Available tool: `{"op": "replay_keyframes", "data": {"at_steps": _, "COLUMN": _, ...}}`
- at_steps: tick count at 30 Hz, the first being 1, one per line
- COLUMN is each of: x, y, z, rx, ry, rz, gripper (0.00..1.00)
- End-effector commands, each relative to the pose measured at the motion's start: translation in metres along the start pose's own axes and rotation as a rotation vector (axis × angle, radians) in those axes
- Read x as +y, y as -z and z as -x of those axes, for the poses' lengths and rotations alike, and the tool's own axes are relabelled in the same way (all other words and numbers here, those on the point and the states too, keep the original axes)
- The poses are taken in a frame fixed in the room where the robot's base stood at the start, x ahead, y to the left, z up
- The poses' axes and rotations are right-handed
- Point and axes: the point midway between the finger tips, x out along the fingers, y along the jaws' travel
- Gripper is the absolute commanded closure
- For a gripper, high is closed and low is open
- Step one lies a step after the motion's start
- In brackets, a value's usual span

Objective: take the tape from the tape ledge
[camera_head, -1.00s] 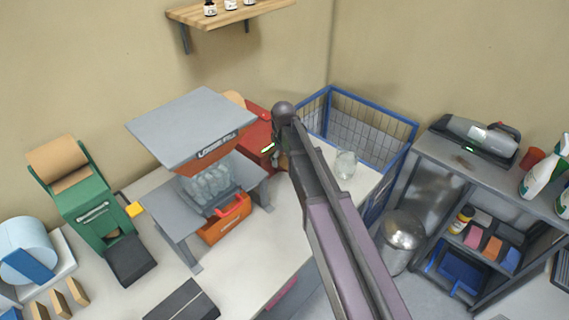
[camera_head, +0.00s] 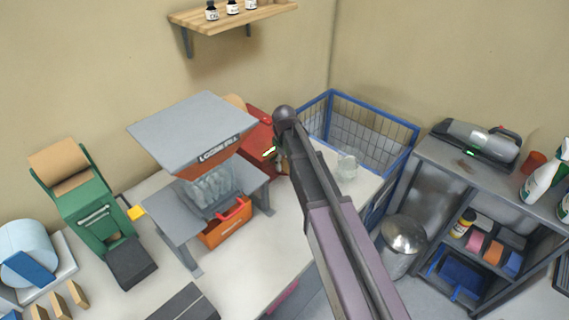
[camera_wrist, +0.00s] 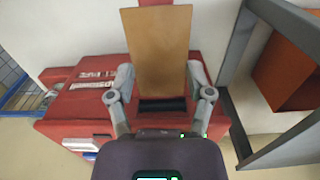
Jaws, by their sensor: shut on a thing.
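The tape is a flat brown strip (camera_wrist: 160,50) standing out of a dark slot in a red dispenser (camera_wrist: 78,108) in the wrist view. My gripper (camera_wrist: 160,78) has one finger at each side edge of the strip and is shut on it. The strip's lower end is at the slot, and I cannot tell whether it is free of it. In the head view the red dispenser (camera_head: 258,128) stands at the back of the bench, partly behind my arm. There my gripper (camera_head: 279,160) is mostly hidden, and the strip cannot be made out.
A grey loose-fill stand (camera_head: 188,130) with an orange bin (camera_head: 228,225) is left of my arm. A clear jar (camera_head: 347,166) stands to the right, before a blue wire cage (camera_head: 372,122). A green paper dispenser (camera_head: 85,205) is at left. The front bench top is partly clear.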

Motion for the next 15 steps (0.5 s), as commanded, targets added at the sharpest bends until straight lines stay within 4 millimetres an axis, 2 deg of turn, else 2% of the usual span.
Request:
{"op": "replay_keyframes", "data": {"at_steps": 8, "x": 0.000, "y": 0.000, "z": 0.014, "rx": 0.000, "ry": 0.000, "rz": 0.000, "gripper": 0.47}}
{"op": "replay_keyframes", "data": {"at_steps": 15, "x": 0.000, "y": 0.000, "z": 0.035, "rx": 0.000, "ry": 0.000, "rz": 0.000, "gripper": 0.47}}
